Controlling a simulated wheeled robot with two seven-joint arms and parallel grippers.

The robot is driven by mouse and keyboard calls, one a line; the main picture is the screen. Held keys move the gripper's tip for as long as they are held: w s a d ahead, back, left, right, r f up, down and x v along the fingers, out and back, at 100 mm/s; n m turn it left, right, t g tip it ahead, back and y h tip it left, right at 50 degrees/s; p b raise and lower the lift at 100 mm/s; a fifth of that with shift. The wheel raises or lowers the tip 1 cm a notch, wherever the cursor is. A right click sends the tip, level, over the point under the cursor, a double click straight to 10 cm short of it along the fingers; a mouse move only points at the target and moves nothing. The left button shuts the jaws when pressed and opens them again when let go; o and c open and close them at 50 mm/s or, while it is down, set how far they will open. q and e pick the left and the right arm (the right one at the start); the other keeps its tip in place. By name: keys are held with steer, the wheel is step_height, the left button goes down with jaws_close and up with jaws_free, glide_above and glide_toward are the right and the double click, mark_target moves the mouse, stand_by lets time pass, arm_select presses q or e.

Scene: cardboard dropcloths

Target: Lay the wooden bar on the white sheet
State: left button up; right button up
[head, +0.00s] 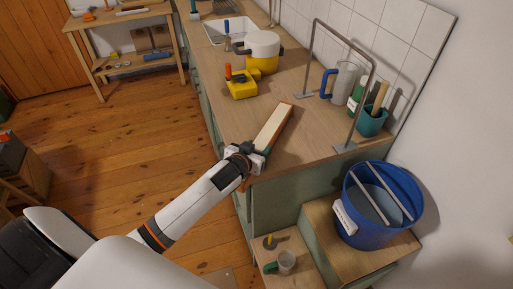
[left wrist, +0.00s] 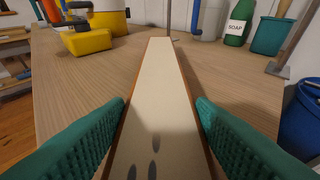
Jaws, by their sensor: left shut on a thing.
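The wooden bar (head: 272,126) is long, with a pale cream top face and orange-brown sides, near the front end of the counter. My left gripper (head: 249,156) is shut on its near end at the counter's edge. In the left wrist view the bar (left wrist: 160,85) runs straight away between the two green ribbed fingers (left wrist: 161,115). Whether its underside touches the counter is hard to tell. I cannot make out a separate white sheet in either view. My right gripper is not in view.
The wooden counter (head: 222,78) is bare around the bar. A yellow block (head: 241,87) and a yellow-and-white pot (head: 262,50) stand farther back. A metal frame (head: 311,55), jug (head: 343,79) and teal pot (head: 371,121) line the right side. A blue bucket (head: 352,219) stands lower right.

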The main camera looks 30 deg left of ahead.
arm_select(q)
steer(key=shift+f, duration=0.1)
steer(key=o, duration=1.2)
